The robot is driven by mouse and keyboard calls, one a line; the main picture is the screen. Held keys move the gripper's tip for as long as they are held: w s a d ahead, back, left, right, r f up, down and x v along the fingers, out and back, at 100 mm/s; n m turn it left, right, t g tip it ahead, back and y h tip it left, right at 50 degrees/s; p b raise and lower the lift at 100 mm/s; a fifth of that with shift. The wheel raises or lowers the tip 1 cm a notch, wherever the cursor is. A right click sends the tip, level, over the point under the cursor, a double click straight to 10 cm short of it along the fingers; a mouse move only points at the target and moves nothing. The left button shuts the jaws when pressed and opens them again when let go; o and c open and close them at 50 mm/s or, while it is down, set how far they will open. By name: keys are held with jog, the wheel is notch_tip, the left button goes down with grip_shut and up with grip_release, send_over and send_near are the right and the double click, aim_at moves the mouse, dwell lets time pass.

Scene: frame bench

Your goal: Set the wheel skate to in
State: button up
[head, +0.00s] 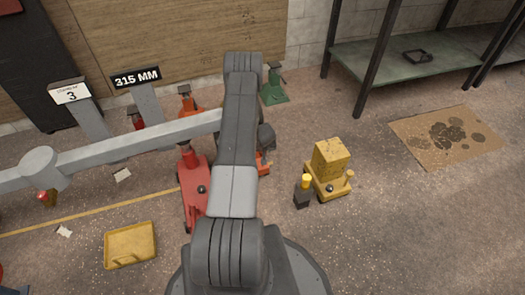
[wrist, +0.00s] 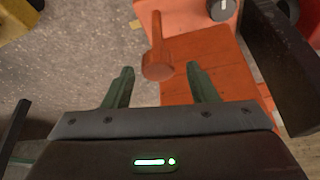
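An orange device, probably the wheel skate, fills the upper right of the wrist view (wrist: 215,62). An orange lever (wrist: 157,48) with a rounded end stands out from it. My gripper (wrist: 160,68) is open, its two dark green fingers apart, with the lever's end between or just beyond their tips; I cannot tell whether they touch it. In the head view, only a small part of an orange device (head: 263,166) shows beside my arm; the rest of it and most of my gripper are hidden there.
A red jack (head: 194,205) stands left of my arm, under a long grey beam (head: 130,147). A yellow block-shaped unit (head: 331,160) stands to the right. A yellow tray (head: 130,245) lies front left. A green-topped bench (head: 400,58) stands back right. The floor at front right is clear.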

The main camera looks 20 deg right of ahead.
jog(key=p+v, duration=0.3)
jog(key=v, duration=1.1)
jog(key=shift+p, duration=0.3)
jog(key=shift+w+f, duration=0.1)
jog(key=shift+f, duration=0.1)
jog(key=b+x, duration=0.3)
jog(key=x, duration=1)
jog(key=shift+f+b, duration=0.4)
jog(key=shift+s+d+r, duration=0.1)
jog(key=shift+s+r, duration=0.05)
jog(key=shift+s, duration=0.2)
jog(key=shift+w, duration=0.1)
